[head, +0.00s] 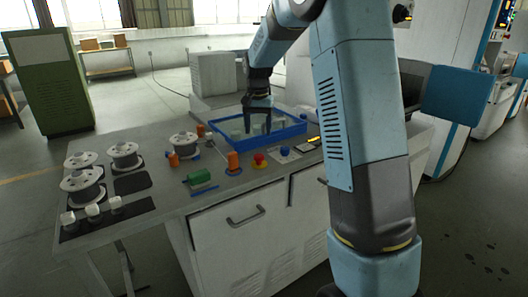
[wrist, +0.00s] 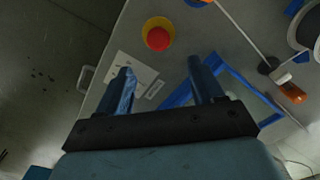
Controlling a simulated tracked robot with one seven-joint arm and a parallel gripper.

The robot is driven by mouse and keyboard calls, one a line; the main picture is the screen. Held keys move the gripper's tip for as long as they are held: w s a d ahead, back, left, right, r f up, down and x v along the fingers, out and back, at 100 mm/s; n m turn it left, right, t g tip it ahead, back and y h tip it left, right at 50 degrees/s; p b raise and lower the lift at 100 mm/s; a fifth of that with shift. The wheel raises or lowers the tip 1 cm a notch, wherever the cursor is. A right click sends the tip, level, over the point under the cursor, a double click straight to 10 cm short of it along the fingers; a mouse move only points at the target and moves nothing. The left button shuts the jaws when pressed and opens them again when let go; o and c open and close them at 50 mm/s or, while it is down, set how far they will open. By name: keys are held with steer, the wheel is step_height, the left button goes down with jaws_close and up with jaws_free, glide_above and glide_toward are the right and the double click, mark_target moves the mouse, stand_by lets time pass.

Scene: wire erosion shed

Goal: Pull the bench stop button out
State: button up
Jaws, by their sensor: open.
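The bench stop button (head: 259,160) is a red mushroom head on a yellow base, near the front edge of the grey bench (head: 150,200). In the wrist view the button (wrist: 158,38) lies beyond my fingertips, apart from them, roughly in line with the gap. My gripper (head: 257,128) points down over the blue tray in the head view, farther back than the button. In the wrist view my gripper (wrist: 161,72) has its two fingers spread, with nothing between them. Whether the button is pressed in or out cannot be told.
The blue tray (head: 232,138) with pale items stands behind the button. Wire spools (head: 84,184) fill the left of the bench.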

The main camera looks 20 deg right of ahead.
mark_target(258, 155)
step_height(258, 155, down, 10)
steer(key=shift+r, duration=0.1)
stand_by(0.4)
steer(key=shift+a, duration=0.1)
jaws_close()
stand_by(0.4)
